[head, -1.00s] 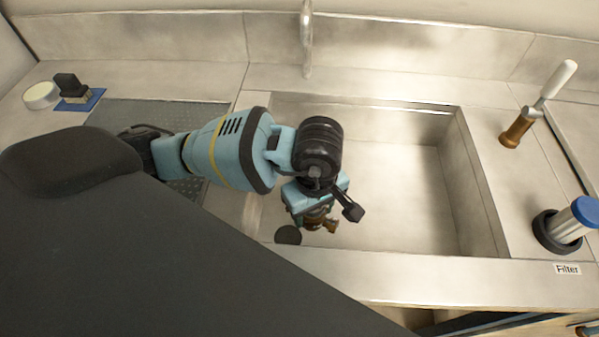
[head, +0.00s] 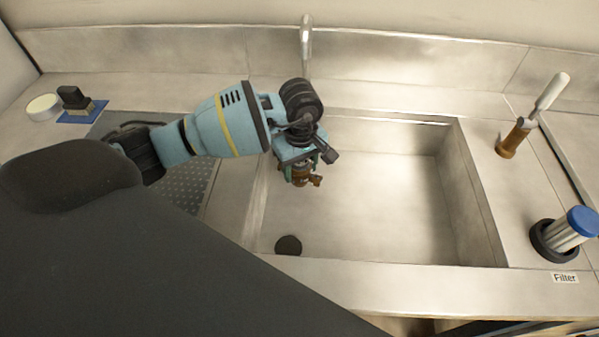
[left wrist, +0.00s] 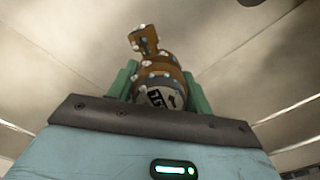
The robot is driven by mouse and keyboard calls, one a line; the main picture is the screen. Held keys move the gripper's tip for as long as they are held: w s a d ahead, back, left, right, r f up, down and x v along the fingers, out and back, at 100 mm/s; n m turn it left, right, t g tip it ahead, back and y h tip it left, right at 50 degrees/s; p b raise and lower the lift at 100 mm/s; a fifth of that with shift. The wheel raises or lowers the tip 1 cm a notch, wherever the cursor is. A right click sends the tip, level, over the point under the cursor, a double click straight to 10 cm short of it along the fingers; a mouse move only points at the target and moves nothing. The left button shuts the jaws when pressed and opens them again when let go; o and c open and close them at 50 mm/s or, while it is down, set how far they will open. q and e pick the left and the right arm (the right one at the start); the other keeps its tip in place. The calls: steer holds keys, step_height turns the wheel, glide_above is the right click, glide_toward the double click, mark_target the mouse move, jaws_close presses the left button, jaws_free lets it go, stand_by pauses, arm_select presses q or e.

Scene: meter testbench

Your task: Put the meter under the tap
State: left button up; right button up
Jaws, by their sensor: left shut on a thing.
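The meter (head: 303,178) is a small brass-brown body in my left gripper (head: 298,172), over the left part of the sink. In the left wrist view the meter (left wrist: 160,80) sits between the two green fingers, with pale spots on its brass and a light face with dark marks and an arrow. My left gripper (left wrist: 160,92) is shut on it. The tap (head: 306,45) is a metal spout at the back wall, behind my left wrist; its lower end is close to or hidden by the wrist. My right gripper is not in view.
The sink basin (head: 400,200) is empty, with a dark round drain (head: 288,245) at front left. Right of it stand a brown-and-white handled tool (head: 518,135) and a blue-capped filter (head: 568,232). A brush (head: 75,100) on a blue pad and a white round dish (head: 42,106) lie far left.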

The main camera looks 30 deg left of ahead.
mark_target(300, 174)
arm_select(q)
steer(key=shift+w+a, duration=0.15)
steer(key=shift+w+a+f, duration=0.15)
steer(key=shift+f, duration=1.6)
steer(key=shift+f, duration=0.2)
steer(key=o, duration=1.3)
steer(key=shift+r, duration=0.1)
